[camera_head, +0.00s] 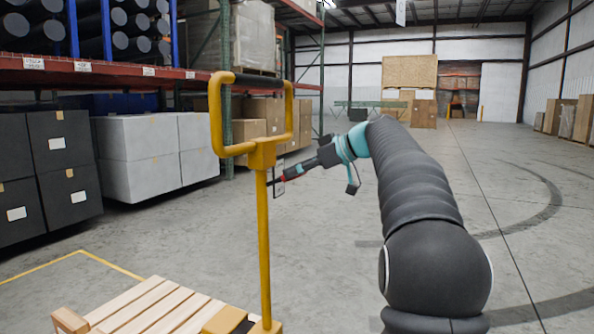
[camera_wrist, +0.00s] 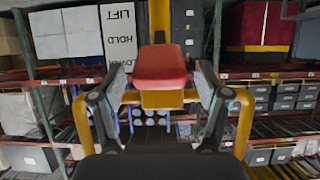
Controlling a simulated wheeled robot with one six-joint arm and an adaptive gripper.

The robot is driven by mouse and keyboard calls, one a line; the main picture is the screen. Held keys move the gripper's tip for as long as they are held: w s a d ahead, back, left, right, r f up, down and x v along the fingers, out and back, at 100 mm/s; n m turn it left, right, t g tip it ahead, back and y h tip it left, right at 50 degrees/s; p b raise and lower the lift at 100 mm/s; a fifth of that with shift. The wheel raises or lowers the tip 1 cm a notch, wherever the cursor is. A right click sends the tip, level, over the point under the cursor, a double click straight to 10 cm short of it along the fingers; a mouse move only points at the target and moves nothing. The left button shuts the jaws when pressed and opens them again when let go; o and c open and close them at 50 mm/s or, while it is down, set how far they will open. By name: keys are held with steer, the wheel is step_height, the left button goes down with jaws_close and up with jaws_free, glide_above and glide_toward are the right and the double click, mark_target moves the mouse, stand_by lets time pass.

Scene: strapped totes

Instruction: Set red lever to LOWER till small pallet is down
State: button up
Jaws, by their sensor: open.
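The red lever (camera_wrist: 160,64) shows as a broad red block in the middle of the wrist view, in front of a yellow housing. My gripper (camera_wrist: 160,78) is open, with one finger on each side of the lever; I cannot tell whether either touches it. A white label (camera_wrist: 84,32) beside it reads LIFT, HOLD and LOWER from top to bottom of the picture. In the head view my gripper (camera_head: 276,181) is just right of the yellow post (camera_head: 263,235), below the loop handle (camera_head: 216,120). The small wooden pallet (camera_head: 150,310) is at bottom left, partly cut off; its height is unclear.
Grey totes (camera_head: 140,158) and black totes (camera_head: 45,170) stand at the left below a red rack beam (camera_head: 110,73). Cardboard boxes (camera_head: 250,130) sit behind the handle. A yellow floor line (camera_head: 110,264) runs behind the pallet. The floor at the right is open.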

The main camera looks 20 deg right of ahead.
steer(key=v, duration=1.1)
steer(key=shift+s, duration=0.15)
steer(key=shift+d, duration=0.1)
steer(key=w+d+f+m+h, duration=0.1)
steer(key=d+f+m+h, duration=0.3)
steer(key=f+m, duration=0.5)
steer(key=s+a+f+m+g+h, duration=0.25)
steer(key=s+f, duration=0.25)
steer(key=f, duration=0.4)
steer(key=s+a+f, duration=0.4)
steer(key=s+a, duration=0.2)
steer(key=s, duration=0.3)
steer(key=s+a+f+n+h, duration=0.1)
steer(key=s+a+f, duration=0.4)
steer(key=s, duration=0.5)
steer(key=s+a+f+n+h, duration=0.1)
steer(key=s+a+f, duration=0.4)
steer(key=s+a, duration=0.3)
steer(key=shift+s+a+g, duration=0.4)
steer(key=shift+s+g, duration=0.05)
steer(key=shift+s, duration=0.2)
